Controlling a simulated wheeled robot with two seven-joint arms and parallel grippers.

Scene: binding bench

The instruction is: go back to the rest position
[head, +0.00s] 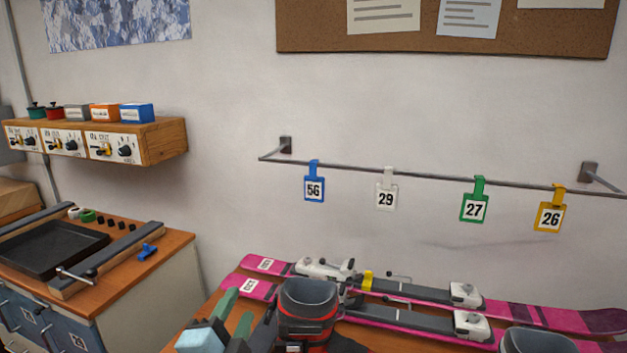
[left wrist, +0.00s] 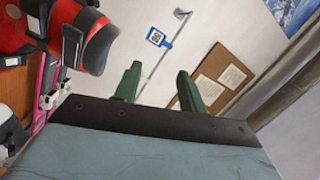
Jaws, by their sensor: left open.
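My left gripper (head: 236,306) is at the lower left of the bench in the head view, with a pale blue body and green fingers. It stands just left of a grey and red ski boot (head: 307,305). In the left wrist view its two green fingers (left wrist: 158,78) are apart with nothing between them. Beyond them are the wall and the rail with the blue tag (left wrist: 158,38). The red boot (left wrist: 92,42) shows at the upper left there. My right gripper is not in view.
Pink skis (head: 400,300) with bindings lie across the bench. A second boot (head: 538,341) is at the lower right. A wall rail (head: 430,178) carries blue, white, green and yellow tags. A side cabinet holds a black tray (head: 50,250).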

